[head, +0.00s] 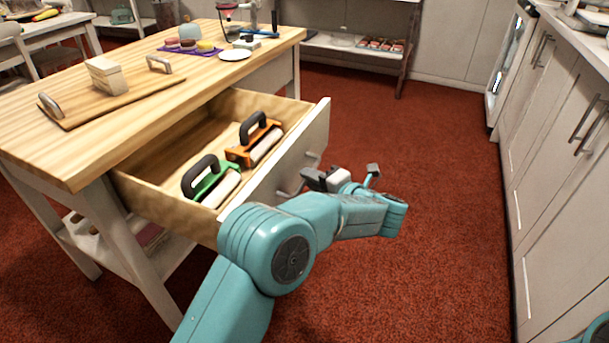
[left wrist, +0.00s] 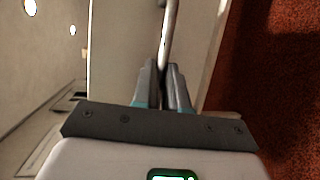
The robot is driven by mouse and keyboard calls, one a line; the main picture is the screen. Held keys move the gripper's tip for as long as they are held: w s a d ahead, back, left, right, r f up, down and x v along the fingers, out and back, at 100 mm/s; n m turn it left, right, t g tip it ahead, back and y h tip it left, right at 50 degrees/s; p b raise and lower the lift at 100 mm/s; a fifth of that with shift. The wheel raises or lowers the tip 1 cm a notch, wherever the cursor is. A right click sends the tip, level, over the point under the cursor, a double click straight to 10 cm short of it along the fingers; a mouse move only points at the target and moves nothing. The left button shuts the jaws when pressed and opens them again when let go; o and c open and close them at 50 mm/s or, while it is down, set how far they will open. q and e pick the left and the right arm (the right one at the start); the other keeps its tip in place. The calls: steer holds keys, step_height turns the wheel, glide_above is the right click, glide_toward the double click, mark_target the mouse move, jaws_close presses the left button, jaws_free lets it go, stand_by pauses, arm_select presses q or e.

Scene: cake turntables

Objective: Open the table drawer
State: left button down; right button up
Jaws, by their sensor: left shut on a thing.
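The table drawer (head: 318,133) stands pulled out from the wooden-topped table (head: 130,128), with its inside showing. A metal bar handle (head: 286,192) is on its white front. My left gripper (head: 308,178) is at the drawer front. In the left wrist view, my left gripper (left wrist: 162,75) has its fingers closed around the handle (left wrist: 171,32). Inside the drawer lie a green roller tool (head: 212,182) and an orange roller tool (head: 257,140), both with black grips. My right gripper is not in view.
A wooden board (head: 125,98) with metal handles and a pale block (head: 106,76) lies on the table. A white plate (head: 234,54) and a purple mat with small cakes are farther back. White cabinets (head: 563,170) stand at the right; red floor between is clear.

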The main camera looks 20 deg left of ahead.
arm_select(q)
steer(key=shift+r, duration=0.1)
steer(key=c, duration=1.2)
jaws_free()
steer(key=shift+w, duration=0.1)
steer(key=shift+d, duration=0.15)
steer(key=p+v, duration=0.3)
steer(key=v, duration=0.9)
